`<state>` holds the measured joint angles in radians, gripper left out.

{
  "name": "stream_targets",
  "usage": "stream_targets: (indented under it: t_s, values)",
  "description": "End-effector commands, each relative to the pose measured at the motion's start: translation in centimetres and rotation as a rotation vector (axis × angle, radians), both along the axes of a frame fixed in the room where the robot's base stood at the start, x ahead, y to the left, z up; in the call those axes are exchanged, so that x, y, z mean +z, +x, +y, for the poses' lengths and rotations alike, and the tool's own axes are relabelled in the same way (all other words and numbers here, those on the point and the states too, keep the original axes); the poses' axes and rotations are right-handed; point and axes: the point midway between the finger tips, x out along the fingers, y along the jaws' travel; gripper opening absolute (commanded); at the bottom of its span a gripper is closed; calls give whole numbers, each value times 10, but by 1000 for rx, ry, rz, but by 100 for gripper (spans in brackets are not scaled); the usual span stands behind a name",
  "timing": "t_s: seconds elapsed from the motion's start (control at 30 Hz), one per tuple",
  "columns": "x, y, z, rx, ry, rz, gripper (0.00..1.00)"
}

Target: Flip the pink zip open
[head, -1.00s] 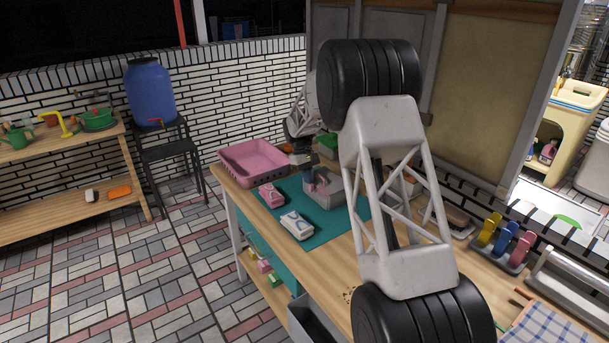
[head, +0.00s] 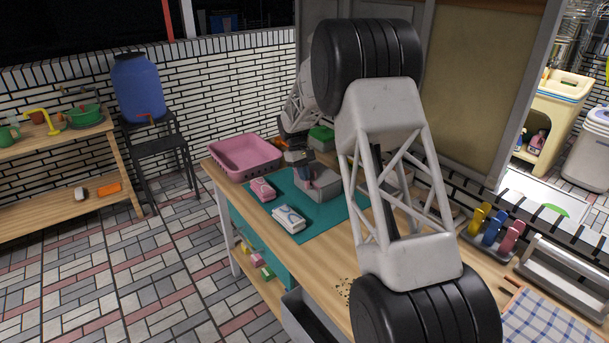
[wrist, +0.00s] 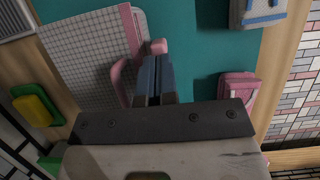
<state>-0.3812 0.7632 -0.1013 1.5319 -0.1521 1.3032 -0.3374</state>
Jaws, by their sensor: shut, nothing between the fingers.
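A grey, grid-textured box-like holder (head: 326,187) stands on the teal mat (head: 335,215). It also shows in the wrist view (wrist: 85,60), with a pink strip (wrist: 132,30) along one edge and a pink loop-like part (wrist: 157,46) by the fingertips; I take these for the pink zip. My gripper (wrist: 154,68) has its blue-grey fingers together with nothing between them. The fingertips overlap the pink part in the wrist view; I cannot tell whether they touch. In the head view my gripper (head: 307,173) is at the holder's left side.
A small pink pack (head: 263,190) and a white-and-blue pack (head: 289,218) lie on the mat's left side. A pink basket (head: 244,158) stands behind them and a green box (head: 321,138) stands farther back.

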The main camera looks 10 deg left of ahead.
Motion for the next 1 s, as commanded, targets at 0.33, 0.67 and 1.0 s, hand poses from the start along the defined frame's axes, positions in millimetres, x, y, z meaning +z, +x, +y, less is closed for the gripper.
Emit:
stream_targets:
  t_s: [0.33, 0.67, 1.0]
  values:
    - [-2, 24, 25, 1, 0, 0, 0]
    - [51, 40, 40, -1, 1, -2, 0]
    - [88, 50, 50, 0, 1, -1, 0]
